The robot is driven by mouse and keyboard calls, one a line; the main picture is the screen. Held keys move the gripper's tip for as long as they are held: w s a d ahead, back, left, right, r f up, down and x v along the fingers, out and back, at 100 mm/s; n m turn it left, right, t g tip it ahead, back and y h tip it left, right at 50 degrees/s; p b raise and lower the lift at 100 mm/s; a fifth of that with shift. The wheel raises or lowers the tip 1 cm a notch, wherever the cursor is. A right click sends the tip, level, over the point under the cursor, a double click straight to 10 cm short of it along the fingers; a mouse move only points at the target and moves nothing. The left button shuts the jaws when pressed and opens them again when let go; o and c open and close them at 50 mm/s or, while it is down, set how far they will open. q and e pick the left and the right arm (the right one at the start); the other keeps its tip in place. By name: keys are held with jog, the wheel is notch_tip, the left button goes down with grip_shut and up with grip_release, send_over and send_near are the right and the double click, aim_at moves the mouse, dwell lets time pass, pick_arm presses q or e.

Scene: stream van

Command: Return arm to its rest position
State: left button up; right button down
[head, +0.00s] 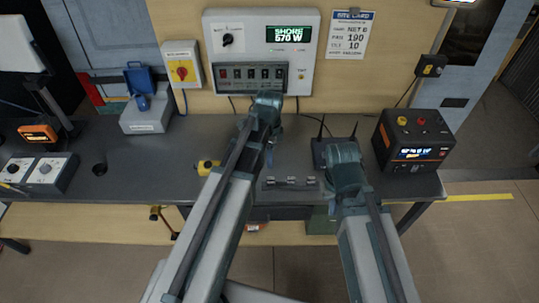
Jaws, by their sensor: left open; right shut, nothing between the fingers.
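My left arm reaches up the middle of the head view, and its gripper end (267,103) is in front of the lower edge of the wall panel (262,50). The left gripper is open with nothing visible in it; its fingertips are hard to make out. My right arm comes up from the lower right, and its gripper end (345,160) is over the bench, in front of a black box with antennas (321,150). The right gripper is shut and empty; its fingers are mostly hidden by the wrist.
The dark bench (225,130) runs across the view. A black power unit (412,140) stands right of my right gripper. A grey box with a blue socket (147,112) and a knob box (40,172) are at left. A small metal rack (290,183) lies between my arms.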

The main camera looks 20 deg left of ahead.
pick_arm(q)
jog(key=s+d+n+y, duration=0.1)
jog(key=s+d+n, duration=0.9)
jog(key=s, duration=0.4)
jog(key=shift+s+d+n, duration=0.15)
jog(key=shift+d+n, duration=0.2)
jog(key=shift+n, duration=0.15)
pick_arm(e)
jog(key=shift+a, duration=0.1)
pick_arm(q)
jog(key=shift+s+a, duration=0.25)
jog(key=shift+a, duration=0.55)
pick_arm(e)
jog(key=shift+s+a, duration=0.2)
jog(key=shift+a, duration=0.6)
